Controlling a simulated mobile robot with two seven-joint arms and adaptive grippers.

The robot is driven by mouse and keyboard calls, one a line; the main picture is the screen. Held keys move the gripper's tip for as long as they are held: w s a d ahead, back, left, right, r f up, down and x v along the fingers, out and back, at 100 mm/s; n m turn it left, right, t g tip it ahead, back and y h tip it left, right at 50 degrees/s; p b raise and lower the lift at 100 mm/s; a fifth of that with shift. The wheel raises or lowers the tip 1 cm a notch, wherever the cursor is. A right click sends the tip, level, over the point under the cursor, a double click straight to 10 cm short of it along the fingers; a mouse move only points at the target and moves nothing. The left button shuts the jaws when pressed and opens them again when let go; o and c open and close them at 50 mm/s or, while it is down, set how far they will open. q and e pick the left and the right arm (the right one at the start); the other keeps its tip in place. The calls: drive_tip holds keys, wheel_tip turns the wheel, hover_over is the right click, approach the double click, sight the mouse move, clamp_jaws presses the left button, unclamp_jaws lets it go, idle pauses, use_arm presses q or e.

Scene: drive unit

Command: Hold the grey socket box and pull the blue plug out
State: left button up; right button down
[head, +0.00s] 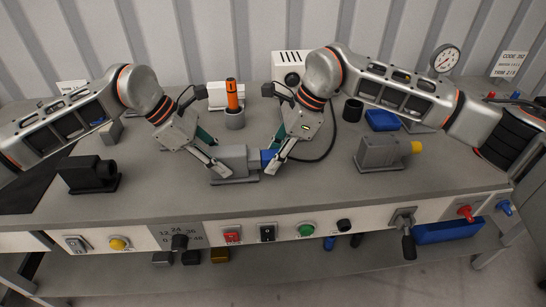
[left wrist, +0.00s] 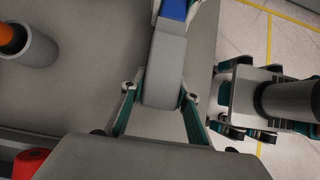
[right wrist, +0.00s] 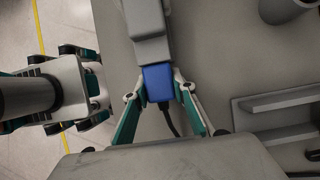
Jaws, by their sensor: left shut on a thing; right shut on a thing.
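The grey socket box (head: 233,160) sits on a low base near the middle of the bench. My left gripper (head: 222,168) is shut on the box from its left end; the left wrist view shows the box (left wrist: 166,70) between the two fingers. The blue plug (head: 268,158) is at the box's right end, and a dark cable runs from it. My right gripper (head: 270,165) is shut on the plug, as the right wrist view shows with the plug (right wrist: 158,84) between the fingers. The plug meets the box's end; I see no clear gap between them.
A grey cup (head: 235,120) with an orange-handled tool stands behind the box. A black connector block (head: 88,174) is at left, and a grey block with a yellow end (head: 384,152) at right. Switches and buttons line the bench's front edge.

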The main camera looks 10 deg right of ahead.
use_arm(q)
drive_tip(key=shift+f, duration=0.15)
use_arm(e)
drive_tip(key=shift+d, duration=0.3)
drive_tip(key=shift+d, duration=1.95)
wheel_tip(320, 180, up, 8)
drive_tip(key=shift+r, duration=0.25)
idle(0.3)
idle(0.3)
use_arm(q)
drive_tip(key=o, duration=1.3)
drive_tip(key=shift+c, duration=0.2)
